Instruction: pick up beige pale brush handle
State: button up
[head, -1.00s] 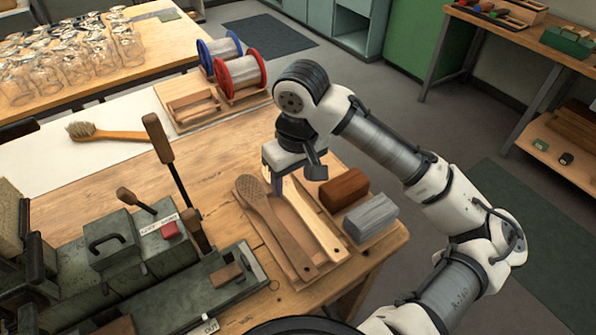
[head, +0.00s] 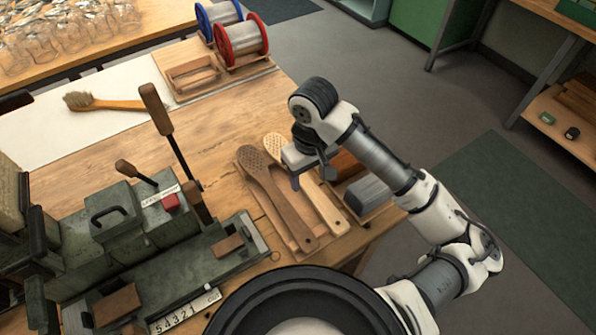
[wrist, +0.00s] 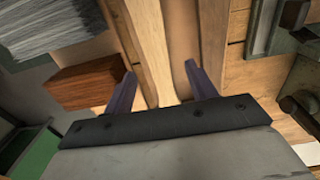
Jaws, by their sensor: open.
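The beige pale brush handle (head: 323,208) lies in a shallow wooden tray, its perforated head (head: 276,147) at the far end. A darker brown brush handle (head: 268,188) lies beside it on the left. My gripper (head: 297,182) points down over the middle of the pale handle and is open. In the wrist view, the pale handle (wrist: 150,45) runs between the two separated fingers (wrist: 161,88), and the brown handle (wrist: 213,45) is outside the right finger. The gripper hides part of the pale handle in the head view. I cannot tell the fingers' height above the tray.
A reddish-brown block (head: 347,164) and a grey-bristled block (head: 368,194) sit close to the right of the tray. A green machine with levers (head: 130,225) stands to the left. Wire spools (head: 242,42) stand at the back. The table's right edge is near.

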aim_at(309, 187)
jog(key=shift+d+f, duration=0.1)
jog(key=shift+f, duration=1.65)
jog(key=c, duration=1.1)
